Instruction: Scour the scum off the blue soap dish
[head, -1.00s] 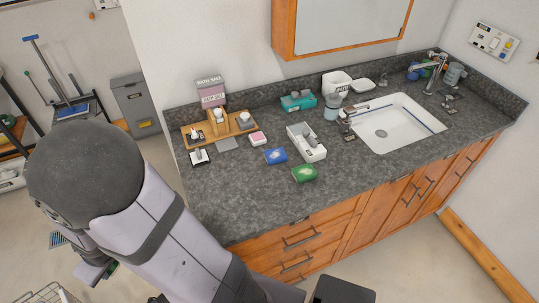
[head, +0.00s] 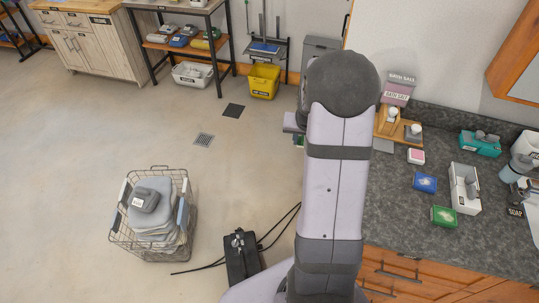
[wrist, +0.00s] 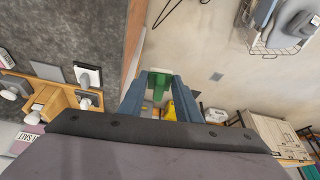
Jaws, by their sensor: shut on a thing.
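The blue soap dish (head: 425,182) lies on the dark counter, with a pale whitish patch on its top. A similar green dish (head: 444,216) with a pale patch lies just in front of it. My gripper (wrist: 157,92) is shut on a green-and-white block (wrist: 158,82) that looks like a scrubbing sponge. It holds the block over the floor, off the counter's left edge and well away from the blue dish. In the head view my arm hides most of the gripper, and only a bit of the green block shows. The blue dish is not in the wrist view.
A white caddy (head: 465,190), a pink block (head: 416,156), a teal box (head: 481,144) and a wooden tray (head: 388,127) share the counter. Its front left is bare. A wire basket (head: 150,250) with grey cloths and a black cabled box (head: 242,258) stand on the floor.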

